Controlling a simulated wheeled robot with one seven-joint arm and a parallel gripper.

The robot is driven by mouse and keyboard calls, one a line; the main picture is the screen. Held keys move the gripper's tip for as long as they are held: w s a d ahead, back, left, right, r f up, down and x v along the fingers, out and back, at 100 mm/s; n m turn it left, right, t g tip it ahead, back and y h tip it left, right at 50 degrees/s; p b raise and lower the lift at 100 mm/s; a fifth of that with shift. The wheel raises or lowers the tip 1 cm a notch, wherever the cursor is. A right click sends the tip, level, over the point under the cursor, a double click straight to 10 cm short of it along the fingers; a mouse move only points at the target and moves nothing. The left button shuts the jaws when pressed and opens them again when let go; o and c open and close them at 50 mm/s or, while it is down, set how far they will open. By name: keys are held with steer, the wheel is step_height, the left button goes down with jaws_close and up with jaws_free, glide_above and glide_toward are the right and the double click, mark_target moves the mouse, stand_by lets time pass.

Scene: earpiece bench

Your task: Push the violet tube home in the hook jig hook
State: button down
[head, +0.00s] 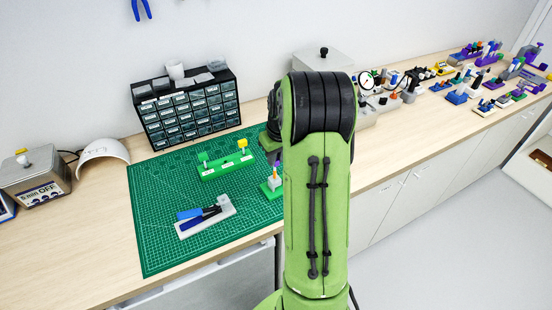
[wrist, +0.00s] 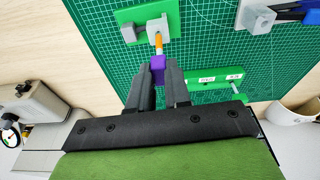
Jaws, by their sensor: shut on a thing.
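My gripper (wrist: 160,78) is shut on the violet tube (wrist: 157,68), which shows between the fingertips in the wrist view. A short orange piece (wrist: 158,43) lies in line between the tube and a pale grey block (wrist: 157,26) on a green base (wrist: 132,33). I take this block and base for the hook jig. I cannot tell how deep the tube sits. In the head view the jig's grey block (head: 273,184) stands at the mat's right side, and my arm hides most of the gripper.
A green labelled rack (head: 228,170) with a yellow and a green knob stands close left of the jig. A white holder (head: 190,229) with blue-handled tools lies nearer on the cutting mat (head: 158,253). Drawers (head: 190,117) stand behind. The mat's left part is clear.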

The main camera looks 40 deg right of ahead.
steer(key=shift+s+b+x, duration=0.25)
steer(key=shift+b+x, duration=0.85)
steer(key=shift+x, duration=0.2)
stand_by(0.4)
steer(key=c, duration=1)
jaws_free()
steer(key=p+v, duration=0.2)
steer(key=v, duration=1.3)
steer(key=shift+r, duration=0.4)
steer(key=shift+a, duration=0.1)
